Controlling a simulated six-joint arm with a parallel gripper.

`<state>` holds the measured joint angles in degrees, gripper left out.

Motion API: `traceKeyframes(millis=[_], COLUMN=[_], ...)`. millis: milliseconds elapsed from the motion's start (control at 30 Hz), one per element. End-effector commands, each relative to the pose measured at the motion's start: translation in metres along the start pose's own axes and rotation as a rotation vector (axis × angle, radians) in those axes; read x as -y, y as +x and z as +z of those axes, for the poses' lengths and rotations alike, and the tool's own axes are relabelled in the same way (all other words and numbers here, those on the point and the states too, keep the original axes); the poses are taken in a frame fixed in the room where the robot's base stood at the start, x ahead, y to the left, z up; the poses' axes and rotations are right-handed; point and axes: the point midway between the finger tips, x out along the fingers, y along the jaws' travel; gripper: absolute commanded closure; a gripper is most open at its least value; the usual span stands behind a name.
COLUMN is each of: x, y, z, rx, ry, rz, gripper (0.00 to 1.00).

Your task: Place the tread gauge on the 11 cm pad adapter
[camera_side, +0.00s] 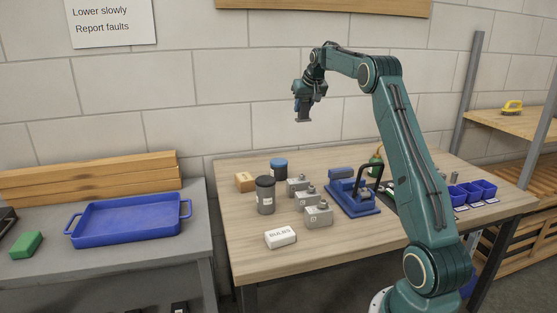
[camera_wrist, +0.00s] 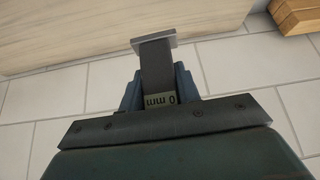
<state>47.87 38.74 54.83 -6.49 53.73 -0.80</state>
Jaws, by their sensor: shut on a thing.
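My gripper (camera_side: 302,103) is raised high above the back of the workbench in the side view. It is shut on the tread gauge (camera_side: 303,119), a dark bar with a flat grey end plate. In the wrist view the gauge (camera_wrist: 156,64) stands out between the two blue-grey jaws (camera_wrist: 158,88), with a "0 mm" label near them. Three grey pad adapters stand in a row on the bench: back (camera_side: 297,187), middle (camera_side: 307,198) and front (camera_side: 318,216). Their size marks are too small to read. The gauge is clear of all of them.
Left of the adapters stand a dark canister (camera_side: 265,196), a blue-topped canister (camera_side: 279,168), a wooden block (camera_side: 245,182) and a white "BULBS" box (camera_side: 280,237). A blue tool with a black handle (camera_side: 353,198) stands to their right. Blue bins (camera_side: 470,193) are at the right edge.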

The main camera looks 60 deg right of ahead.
Motion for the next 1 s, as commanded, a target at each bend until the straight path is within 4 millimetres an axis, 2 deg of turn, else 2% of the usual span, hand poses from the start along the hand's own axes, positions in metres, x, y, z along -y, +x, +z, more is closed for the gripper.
traceKeyframes(millis=[33, 300, 600, 800, 1000], x=[0.016, 0.090, 0.159, 0.185, 0.195], y=[-0.011, -0.064, -0.121, -0.148, -0.159], z=[0.001, 0.019, 0.056, 0.079, 0.090], rx=[-0.004, -0.004, -0.004, -0.003, -0.002], ry=[-0.018, -0.109, -0.208, -0.254, -0.274], rz=[-0.011, -0.069, -0.132, -0.161, -0.174], gripper=[0.95, 0.95, 0.95, 0.95, 0.95])
